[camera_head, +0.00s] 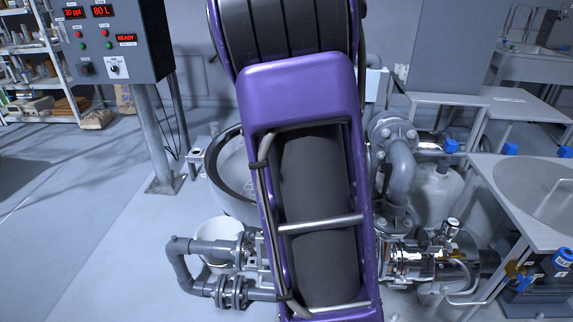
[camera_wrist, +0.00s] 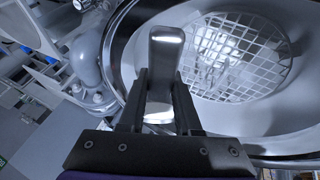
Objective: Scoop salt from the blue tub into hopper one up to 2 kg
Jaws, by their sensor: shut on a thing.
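In the wrist view, my gripper (camera_wrist: 162,92) is shut on a grey metal scoop (camera_wrist: 165,50), with one dark finger on each side of it. The scoop is near the edge of a large round hopper (camera_wrist: 275,112) with a pale inside and a dark rim. A pale wire grid (camera_wrist: 240,55) lies within the hopper, with whitish patches showing on or under it. I cannot tell whether the scoop holds salt. In the head view, my purple arm covers the middle and hides my gripper; part of a round vessel (camera_head: 233,165) shows at its left. I make out no blue tub.
A control box (camera_head: 112,40) on a post stands at the left, its red displays reading 30 ppt, 80 L and READY. A white bucket (camera_head: 217,232) stands near grey pipes (camera_head: 205,285). A counter with a round basin (camera_head: 540,190) is at the right.

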